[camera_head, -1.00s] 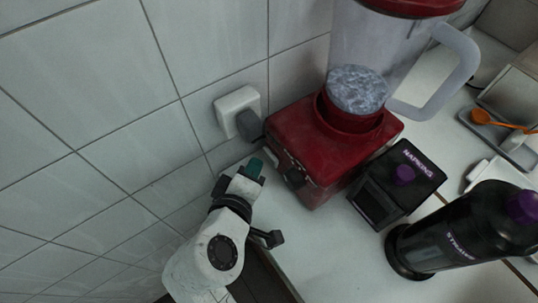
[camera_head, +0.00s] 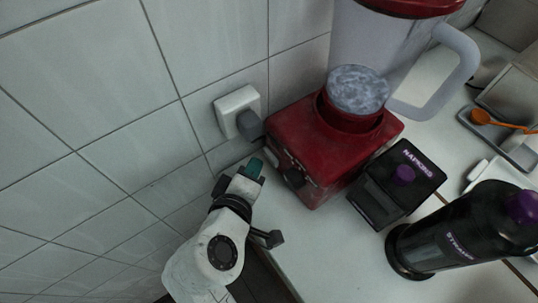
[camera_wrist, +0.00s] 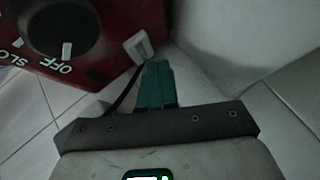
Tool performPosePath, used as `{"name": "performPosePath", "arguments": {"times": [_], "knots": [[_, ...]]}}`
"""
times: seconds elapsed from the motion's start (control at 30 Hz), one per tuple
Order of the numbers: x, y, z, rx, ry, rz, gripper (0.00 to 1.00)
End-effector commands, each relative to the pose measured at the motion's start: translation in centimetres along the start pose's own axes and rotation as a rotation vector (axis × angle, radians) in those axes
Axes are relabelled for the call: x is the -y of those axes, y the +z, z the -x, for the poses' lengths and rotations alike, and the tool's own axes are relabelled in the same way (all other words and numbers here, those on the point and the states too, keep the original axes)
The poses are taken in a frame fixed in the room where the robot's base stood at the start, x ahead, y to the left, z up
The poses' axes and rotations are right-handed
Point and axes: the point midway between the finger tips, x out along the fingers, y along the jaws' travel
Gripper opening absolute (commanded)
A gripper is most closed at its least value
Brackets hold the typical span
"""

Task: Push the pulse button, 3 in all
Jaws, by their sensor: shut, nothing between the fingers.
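The red blender base (camera_head: 330,150) stands against the tiled wall, with a dark knob (camera_head: 294,178) on its front. In the wrist view its red front (camera_wrist: 95,15) shows a black dial (camera_wrist: 60,28) marked OFF and SLO. A small pale block (camera_wrist: 138,46) sits at the panel's edge and may be the pulse button; I cannot be sure. My gripper (camera_head: 253,167) is shut and empty, in front of the base's left side. Its teal fingertips (camera_wrist: 156,72) are just below the pale block. I cannot tell whether they touch it.
A wall socket (camera_head: 233,103) with a grey plug (camera_head: 249,125) is close behind my gripper. A black napkin box (camera_head: 400,180) and a black bottle (camera_head: 460,235) stand right of the base. The counter (camera_head: 310,240) in front is clear.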

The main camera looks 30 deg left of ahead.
Motion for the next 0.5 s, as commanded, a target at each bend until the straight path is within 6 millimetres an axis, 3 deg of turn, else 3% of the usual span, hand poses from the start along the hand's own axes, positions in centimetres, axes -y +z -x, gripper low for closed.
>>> {"name": "performPosePath", "arguments": {"times": [0.5], "knots": [[-0.39, 0.28, -0.32, 0.001, 0.0, 0.0, 0.0]]}}
